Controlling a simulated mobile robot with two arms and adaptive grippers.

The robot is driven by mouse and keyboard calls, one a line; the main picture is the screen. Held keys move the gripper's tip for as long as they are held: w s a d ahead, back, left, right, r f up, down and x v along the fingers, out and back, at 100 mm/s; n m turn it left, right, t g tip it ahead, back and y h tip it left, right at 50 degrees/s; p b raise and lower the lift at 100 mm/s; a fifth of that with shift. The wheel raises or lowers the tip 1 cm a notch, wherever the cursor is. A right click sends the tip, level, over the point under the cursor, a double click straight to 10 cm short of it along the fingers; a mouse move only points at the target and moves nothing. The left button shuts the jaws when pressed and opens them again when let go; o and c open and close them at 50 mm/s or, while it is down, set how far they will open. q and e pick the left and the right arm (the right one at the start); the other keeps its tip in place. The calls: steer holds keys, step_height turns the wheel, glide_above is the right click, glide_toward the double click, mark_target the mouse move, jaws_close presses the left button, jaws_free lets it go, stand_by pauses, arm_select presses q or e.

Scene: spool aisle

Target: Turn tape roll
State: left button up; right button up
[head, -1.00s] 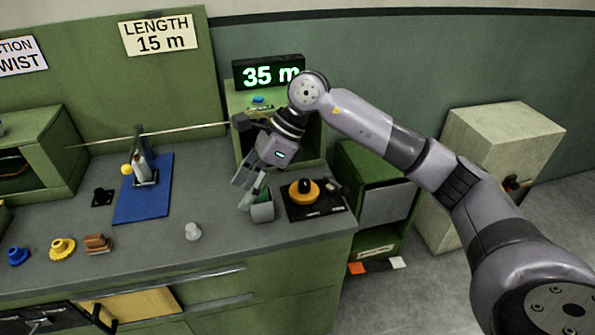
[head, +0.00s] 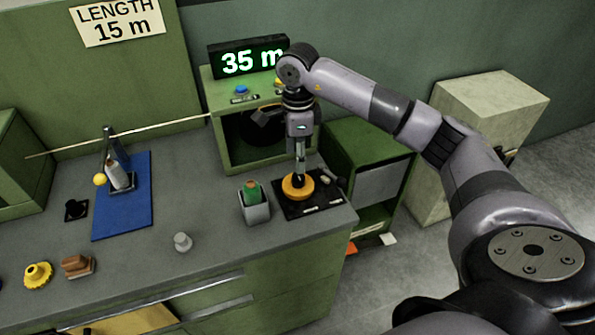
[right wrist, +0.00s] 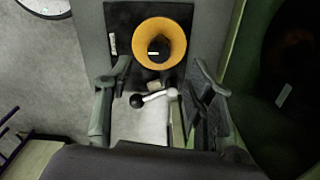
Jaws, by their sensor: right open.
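The tape roll is most likely the orange ring (head: 298,188) with a black hub on a black plate (head: 325,203), near the right end of the bench. It also shows in the right wrist view, as an orange ring (right wrist: 160,30) around a dark centre. My right gripper (head: 299,172) points down directly over it in the head view, and covers part of the hub. In the right wrist view my right gripper (right wrist: 161,68) has its fingers spread wide, with nothing held between them. The ring appears ahead of the fingertips there. Contact cannot be told. My left gripper is out of view.
A grey cup (head: 256,212) with a green spool stands close left of the plate. A green box (head: 222,150) under the "35 m" display (head: 248,58) stands just behind. A small lever with a dark ball (right wrist: 136,101) lies near the ring. The bench edge is close in front.

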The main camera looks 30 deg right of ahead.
mark_target(298, 176)
step_height(298, 176, down, 4)
steer(key=shift+s+r+p, duration=0.15)
steer(key=shift+r+p, duration=0.1)
steer(key=shift+p, duration=0.05)
step_height(298, 176, down, 2)
steer(key=shift+f, duration=0.7)
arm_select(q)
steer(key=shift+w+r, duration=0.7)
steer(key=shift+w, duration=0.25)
arm_select(e)
steer(key=c, duration=1.2)
